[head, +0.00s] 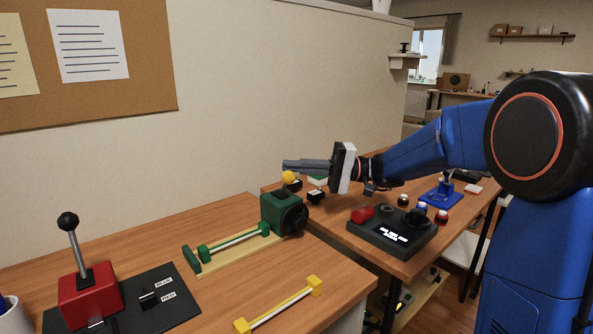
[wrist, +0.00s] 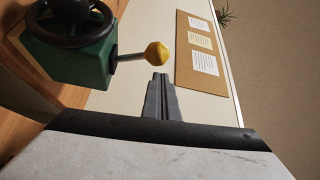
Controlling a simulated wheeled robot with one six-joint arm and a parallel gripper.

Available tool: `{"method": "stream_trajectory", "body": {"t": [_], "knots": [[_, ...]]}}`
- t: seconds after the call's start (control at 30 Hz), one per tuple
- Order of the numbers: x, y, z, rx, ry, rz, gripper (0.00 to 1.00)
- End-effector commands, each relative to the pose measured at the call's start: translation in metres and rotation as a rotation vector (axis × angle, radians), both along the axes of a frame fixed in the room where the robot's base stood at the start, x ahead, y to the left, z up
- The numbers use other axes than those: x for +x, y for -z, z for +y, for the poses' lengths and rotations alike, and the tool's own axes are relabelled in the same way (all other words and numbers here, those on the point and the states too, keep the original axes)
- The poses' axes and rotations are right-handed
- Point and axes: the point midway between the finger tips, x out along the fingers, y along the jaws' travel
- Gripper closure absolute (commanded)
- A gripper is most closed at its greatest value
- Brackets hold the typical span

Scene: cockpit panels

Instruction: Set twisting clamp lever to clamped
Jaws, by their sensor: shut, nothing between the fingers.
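A green box (head: 278,210) with a black handwheel (head: 293,216) stands at the back of the near table. It carries a lever with a yellow knob (head: 289,177), which looks like the clamp lever. In the wrist view the grey rod of the lever (wrist: 130,57) sticks out from the green box (wrist: 70,62) to the yellow knob (wrist: 158,54). My gripper (head: 284,165) is shut and empty, with its fingertips close to the knob. In the wrist view the fingertips (wrist: 161,76) lie just below the knob; I cannot tell whether they touch it.
Green rails (head: 232,241) and a yellow-ended bar (head: 280,305) lie on the near table. A red box with a black-knobbed lever (head: 90,295) stands at front left. A dark panel with buttons (head: 392,232) and a blue device (head: 440,196) are on the right table. A wall stands behind.

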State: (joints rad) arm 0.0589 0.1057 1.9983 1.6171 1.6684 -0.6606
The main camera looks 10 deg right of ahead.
Motion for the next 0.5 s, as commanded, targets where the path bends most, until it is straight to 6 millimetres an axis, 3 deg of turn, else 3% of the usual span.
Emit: {"method": "stream_trajectory", "body": {"t": [0.13,0.5], "knots": [[0.015,-0.012,0.003,0.001,0.003,-0.004,1.0],[0.02,0.007,-0.063,0.002,0.009,-0.001,1.0]]}}
